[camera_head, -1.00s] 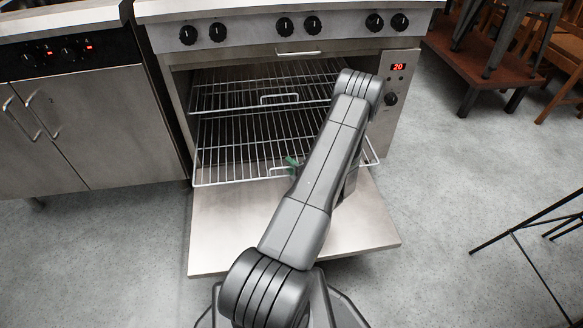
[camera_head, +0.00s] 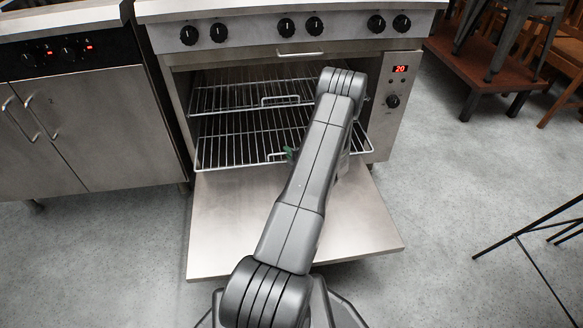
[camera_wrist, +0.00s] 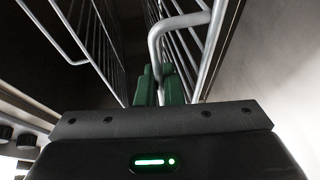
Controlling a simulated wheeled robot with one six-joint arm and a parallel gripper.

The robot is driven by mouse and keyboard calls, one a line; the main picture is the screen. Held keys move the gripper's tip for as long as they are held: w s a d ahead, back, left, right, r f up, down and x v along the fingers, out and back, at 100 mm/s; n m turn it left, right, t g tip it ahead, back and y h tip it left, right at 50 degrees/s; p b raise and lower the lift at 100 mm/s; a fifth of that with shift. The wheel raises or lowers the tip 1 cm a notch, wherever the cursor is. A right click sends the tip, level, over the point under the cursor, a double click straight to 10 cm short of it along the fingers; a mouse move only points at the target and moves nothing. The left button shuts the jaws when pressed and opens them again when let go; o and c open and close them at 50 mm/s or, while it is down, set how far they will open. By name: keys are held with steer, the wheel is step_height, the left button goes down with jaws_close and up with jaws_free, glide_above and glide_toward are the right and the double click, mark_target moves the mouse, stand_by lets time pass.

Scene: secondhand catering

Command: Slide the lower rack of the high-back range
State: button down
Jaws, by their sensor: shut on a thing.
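The high-back range (camera_head: 180,100) stands in front of me with its oven door (camera_head: 225,235) folded down and open. The lower rack (camera_head: 235,140) is inside and sticks out a little over the door. Its front handle is mostly behind my arm in the head view. In the wrist view, the green fingers of my gripper (camera_wrist: 160,88) are shut on the bent wire handle of the lower rack (camera_wrist: 185,22). In the head view, only a bit of green fingertip (camera_head: 290,153) shows beside my arm.
The upper rack (camera_head: 235,95) sits above, farther inside the oven. A steel cabinet (camera_head: 75,130) with controls is close on the left. A black metal frame (camera_head: 520,235) stands on the floor at right. Wooden furniture (camera_head: 500,70) is at the back right. The floor between is clear.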

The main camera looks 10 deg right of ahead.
mark_target(284, 134)
steer(key=w+b, duration=0.3)
steer(key=w, duration=1.1)
steer(key=shift+f, duration=0.1)
steer(key=shift+w+r, duration=0.2)
steer(key=shift+w, duration=0.35)
steer(key=c, duration=1.6)
jaws_free()
steer(key=shift+w, duration=0.1)
steer(key=shift+o, duration=0.2)
steer(key=shift+f, duration=0.1)
steer(key=p+v, duration=0.3)
steer(key=v, duration=1.1)
steer(key=shift+p, duration=0.3)
steer(key=shift+w, duration=0.1)
